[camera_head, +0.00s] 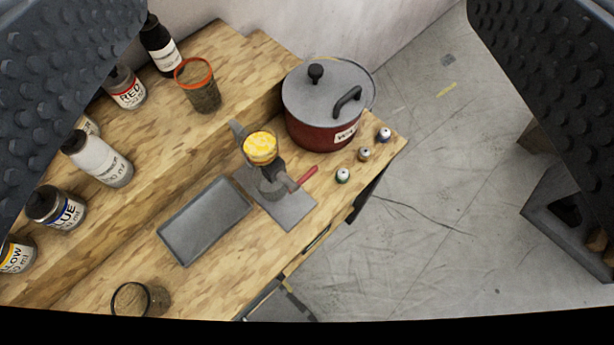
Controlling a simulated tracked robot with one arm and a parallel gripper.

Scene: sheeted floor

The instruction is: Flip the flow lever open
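A small fixture stands on a grey plate (288,208) in the middle of the bench. A red-ended lever (306,177) sticks out from it to the right, above the plate. I take this as the flow lever; its exact setting is hard to tell. A cup-like part with yellow content (260,147) sits at the top of the fixture. My gripper (307,110) is open, with its dark studded fingers wide apart at the left and right edges. Nothing is between them up close, and the lever is well beyond them, untouched.
A red lidded pot (318,132) stands behind the lever, with several small capped items (342,175) beside it. A grey tray (204,220) lies left. Bottles (104,158) and an orange-rimmed container (198,88) stand on the raised shelf. A round jar (140,299) is at the front. Open floor (430,220) lies right.

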